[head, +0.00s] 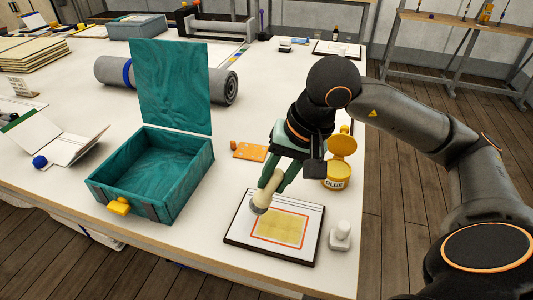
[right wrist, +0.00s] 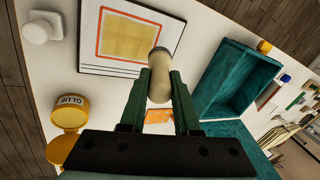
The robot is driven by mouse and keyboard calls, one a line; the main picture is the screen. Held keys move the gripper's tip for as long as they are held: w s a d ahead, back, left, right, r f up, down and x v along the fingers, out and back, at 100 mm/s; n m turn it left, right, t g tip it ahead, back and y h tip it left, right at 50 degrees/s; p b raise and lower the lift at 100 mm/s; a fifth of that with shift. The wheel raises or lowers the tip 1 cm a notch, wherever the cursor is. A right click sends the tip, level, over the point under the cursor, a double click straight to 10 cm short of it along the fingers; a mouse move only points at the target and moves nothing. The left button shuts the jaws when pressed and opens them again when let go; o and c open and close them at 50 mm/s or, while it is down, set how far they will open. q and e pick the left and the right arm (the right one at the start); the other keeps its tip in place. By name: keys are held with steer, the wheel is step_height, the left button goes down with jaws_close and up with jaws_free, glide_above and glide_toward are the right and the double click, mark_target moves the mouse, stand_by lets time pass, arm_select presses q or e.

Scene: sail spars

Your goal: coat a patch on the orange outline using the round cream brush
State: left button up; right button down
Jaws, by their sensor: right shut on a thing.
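My right gripper (head: 276,178) is shut on the round cream brush (head: 268,191), which is tilted with its grey end (head: 258,208) down by the sheet's upper left. The brush also shows between the fingers in the right wrist view (right wrist: 160,76). The orange outline (head: 279,229) is a rectangle on a white sheet on a dark-edged board (head: 230,232). A yellowish patch (head: 280,228) fills most of it. The brush end is just outside the outline's upper left corner; I cannot tell whether it touches the sheet. My left gripper is not in view.
A yellow glue pot (head: 336,183) with its lid raised stands right of the gripper. A white knob-like object (head: 341,235) is right of the board. An open teal box (head: 120,188) stands to the left, and an orange card (head: 249,151) lies behind the board.

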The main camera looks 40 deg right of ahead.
step_height(320, 180, up, 3)
steer(key=shift+f+p, duration=0.15)
steer(key=shift+p, duration=0.6)
steer(key=shift+r+p, duration=0.45)
steer(key=shift+r, duration=0.3)
steer(key=shift+r+p, duration=0.35)
steer(key=shift+r, duration=0.15)
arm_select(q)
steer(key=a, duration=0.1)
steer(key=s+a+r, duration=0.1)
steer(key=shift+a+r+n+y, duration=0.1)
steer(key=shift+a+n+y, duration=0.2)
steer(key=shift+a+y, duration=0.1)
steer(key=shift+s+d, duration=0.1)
